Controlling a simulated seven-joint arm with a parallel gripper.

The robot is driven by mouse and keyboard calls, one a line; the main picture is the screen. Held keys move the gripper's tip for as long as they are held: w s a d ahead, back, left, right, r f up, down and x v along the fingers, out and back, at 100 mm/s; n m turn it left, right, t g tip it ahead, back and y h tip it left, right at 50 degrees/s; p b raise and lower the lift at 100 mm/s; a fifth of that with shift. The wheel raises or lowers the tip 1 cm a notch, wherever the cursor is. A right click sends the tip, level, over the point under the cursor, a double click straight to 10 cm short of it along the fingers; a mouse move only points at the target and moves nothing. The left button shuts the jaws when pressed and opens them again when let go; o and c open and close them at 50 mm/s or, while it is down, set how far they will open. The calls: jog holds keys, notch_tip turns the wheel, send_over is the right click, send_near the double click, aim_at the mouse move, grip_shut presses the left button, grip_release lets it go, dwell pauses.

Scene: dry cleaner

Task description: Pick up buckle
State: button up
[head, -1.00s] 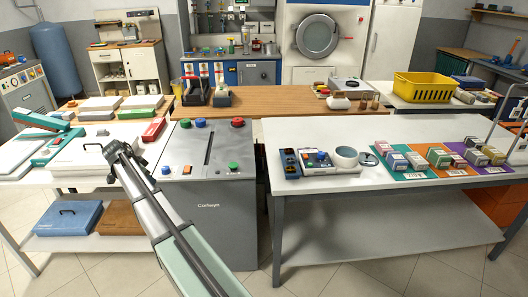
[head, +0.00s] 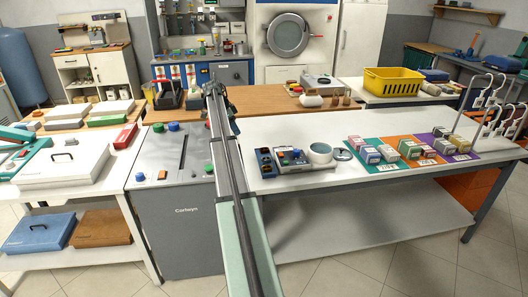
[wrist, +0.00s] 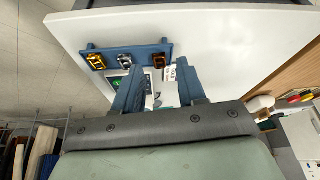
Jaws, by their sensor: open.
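Several buckles sit on a blue rack (wrist: 111,49) in the wrist view: a yellow buckle (wrist: 97,61), a dark buckle (wrist: 127,58) and a brown buckle (wrist: 163,50). In the head view the same blue rack (head: 265,163) lies at the left end of the white table, its buckles too small to make out. My gripper (wrist: 158,88) is open, with nothing between its two blue fingers. In the wrist view the buckles lie beyond the fingertips, apart from them. In the head view my gripper (head: 217,88) is partly hidden by my arm.
Small boxes lie on coloured mats (head: 375,167) farther right. A grey machine (head: 165,205) stands left of the white table (head: 300,128), whose back half is mostly clear.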

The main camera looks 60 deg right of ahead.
jog(key=s+d+r, duration=0.1)
jog(key=s+d, duration=0.2)
jog(key=d, duration=0.1)
send_near(259, 150)
jog(key=shift+m, duration=0.4)
jog(key=x, duration=0.7)
jog(key=shift+s+f, duration=0.15)
jog(key=shift+s, duration=0.2)
jog(key=shift+a, duration=0.1)
jog(key=c, duration=0.7)
